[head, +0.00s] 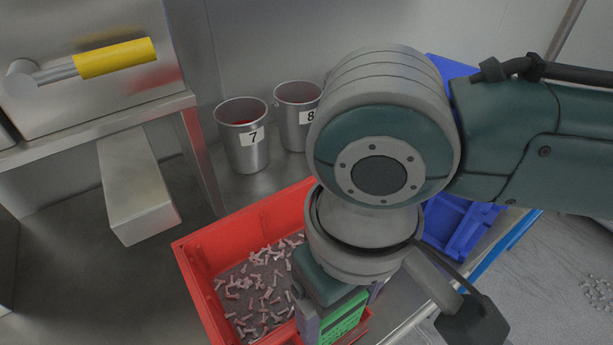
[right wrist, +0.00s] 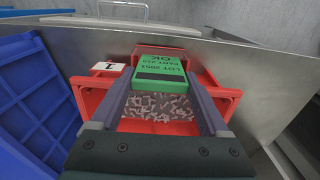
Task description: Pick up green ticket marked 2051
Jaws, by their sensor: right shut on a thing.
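The green ticket (right wrist: 160,66) has dark print with a lot number that I read only roughly as 2051, and "OK". In the right wrist view it lies between the two fingertips of my right gripper (right wrist: 162,80), which is shut on it. In the head view the ticket (head: 345,318) shows below my right wrist, partly hidden by the gripper, at the right part of the red bin (head: 250,218). I cannot tell whether the ticket touches the bin. My left gripper is in neither view.
The red bin holds many small pale-red bolt-like parts (head: 262,290). Metal buckets 7 (head: 245,155) and 8 (head: 292,128) stand behind. A blue bin (head: 455,225) is on the right. A cabinet with a yellow handle (head: 115,58) is upper left.

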